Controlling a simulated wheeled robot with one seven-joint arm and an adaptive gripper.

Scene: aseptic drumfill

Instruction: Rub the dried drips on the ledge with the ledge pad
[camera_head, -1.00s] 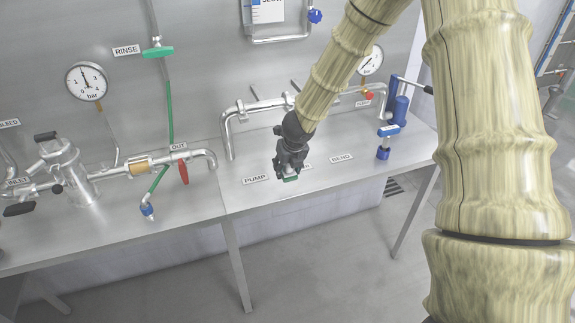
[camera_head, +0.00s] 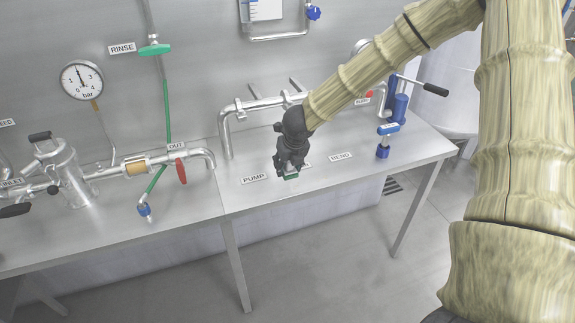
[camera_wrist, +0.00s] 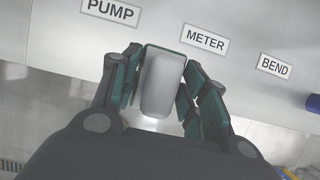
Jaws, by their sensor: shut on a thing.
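My gripper (camera_head: 290,170) is shut on the ledge pad, over the steel ledge (camera_head: 235,195) between the PUMP and BEND labels. The pad shows as a small green-edged block (camera_head: 291,177) under the fingers. In the wrist view the pad (camera_wrist: 161,85) is a pale grey rounded block between the two teal-lined fingers (camera_wrist: 158,92), near the ledge's front edge. I cannot tell whether the pad touches the ledge. No dried drips can be made out; the pad and gripper hide part of the ledge.
The METER label (camera_wrist: 205,41) lies beside the pad. Behind the gripper runs a steel pipe (camera_head: 265,103). A blue-handled fitting (camera_head: 388,129) stands to the right, and a red-handled valve (camera_head: 181,172) to the left. The ledge between PUMP (camera_head: 253,179) and the left pipe end is clear.

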